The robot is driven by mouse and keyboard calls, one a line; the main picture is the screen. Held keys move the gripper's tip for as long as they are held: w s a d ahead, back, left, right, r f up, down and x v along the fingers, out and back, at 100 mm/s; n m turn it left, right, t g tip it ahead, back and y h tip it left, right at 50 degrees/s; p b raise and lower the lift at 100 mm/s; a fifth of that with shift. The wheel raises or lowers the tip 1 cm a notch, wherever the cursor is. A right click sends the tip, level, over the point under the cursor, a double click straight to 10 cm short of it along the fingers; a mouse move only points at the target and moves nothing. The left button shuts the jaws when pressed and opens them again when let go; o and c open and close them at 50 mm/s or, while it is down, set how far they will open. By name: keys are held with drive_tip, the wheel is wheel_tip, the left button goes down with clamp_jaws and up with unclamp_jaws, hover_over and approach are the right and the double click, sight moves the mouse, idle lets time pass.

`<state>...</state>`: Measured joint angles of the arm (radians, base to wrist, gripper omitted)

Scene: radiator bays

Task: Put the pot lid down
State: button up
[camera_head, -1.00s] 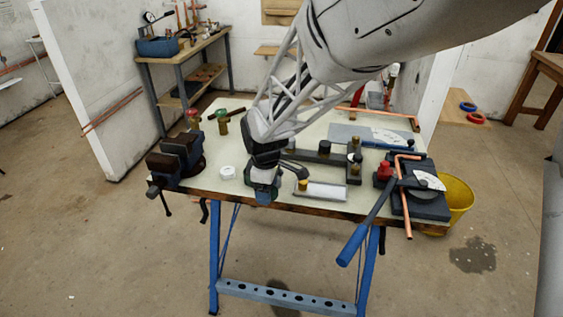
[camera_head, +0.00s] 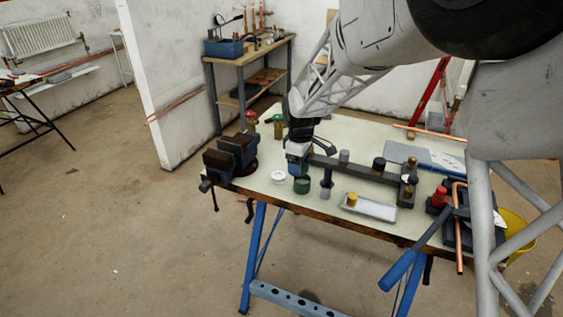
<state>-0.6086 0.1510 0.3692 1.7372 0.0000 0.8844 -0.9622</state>
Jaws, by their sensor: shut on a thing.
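My gripper (camera_head: 297,170) is low over the front left part of the workbench (camera_head: 330,213), pointing down. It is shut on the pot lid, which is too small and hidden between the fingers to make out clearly. A small dark green pot (camera_head: 302,186) stands on the bench just in front of and right of the fingertips. I cannot tell whether the held lid touches anything.
A white tape roll (camera_head: 279,177) lies left of the pot, and a bench vice (camera_head: 231,157) is at the left edge. A grey post (camera_head: 326,184) and a shallow tray (camera_head: 369,206) stand to the right. A blue-handled pipe bender (camera_head: 405,262) overhangs the front edge.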

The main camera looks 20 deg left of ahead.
hover_over(279, 162)
drive_tip(key=shift+s+f, duration=0.1)
idle(0.4)
drive_tip(key=shift+f, duration=2.5)
drive_tip(key=shift+f, duration=2.55)
drive_tip(key=shift+f, duration=0.1)
drive_tip(key=o, duration=0.9)
